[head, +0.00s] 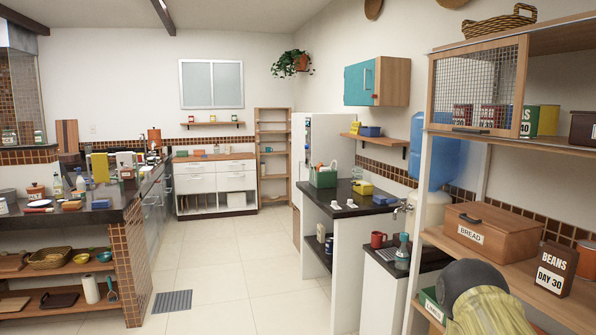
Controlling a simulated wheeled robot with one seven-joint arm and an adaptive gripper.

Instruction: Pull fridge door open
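A tall white cabinet-like unit that looks like the fridge (333,142) stands along the right wall, beyond the dark-topped counter. Its plain side faces me. Its front faces left and shows only as a narrow, steeply angled strip (307,150) with small dark and coloured details. The door looks closed, but the angle makes this hard to tell, and I cannot make out a handle. The counter and the items on it hide its lower part.
A clear tiled floor (225,265) runs between the left island (125,215) and the right counters (345,205), with a floor grate (173,301). Wooden shelving (545,285) with a bread box (492,233) stands close at right. A tall open shelf (272,160) stands at the back.

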